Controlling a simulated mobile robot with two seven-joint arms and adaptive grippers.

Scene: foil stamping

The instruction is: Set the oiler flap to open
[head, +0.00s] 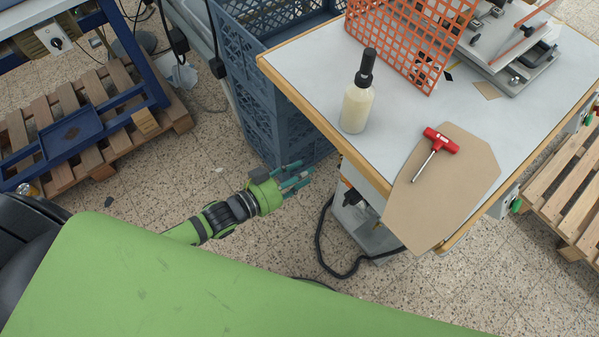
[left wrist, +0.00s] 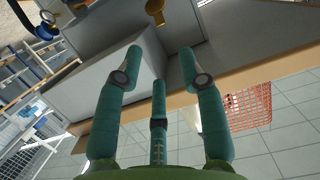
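My left gripper (head: 304,178) comes in from the left beside the workbench, below the height of its top. Its green fingers are spread and empty, and they also show spread in the left wrist view (left wrist: 156,75). A small brass-coloured fitting (left wrist: 155,10) sits beyond the fingertips at the top of the left wrist view. It may be part of the oiler, but I cannot make out a flap or its position. Under the bench, a grey machine stand (head: 362,222) with a small orange part shows in the head view, partly hidden by the tabletop. My right gripper is not in view.
The workbench (head: 310,62) holds a pump bottle (head: 356,105), a red-handled tool (head: 441,142) on a brown board (head: 440,200), and an orange grid (head: 395,40). Blue crates (head: 255,100) stand just behind my gripper. A black cable (head: 322,250) lies on the floor.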

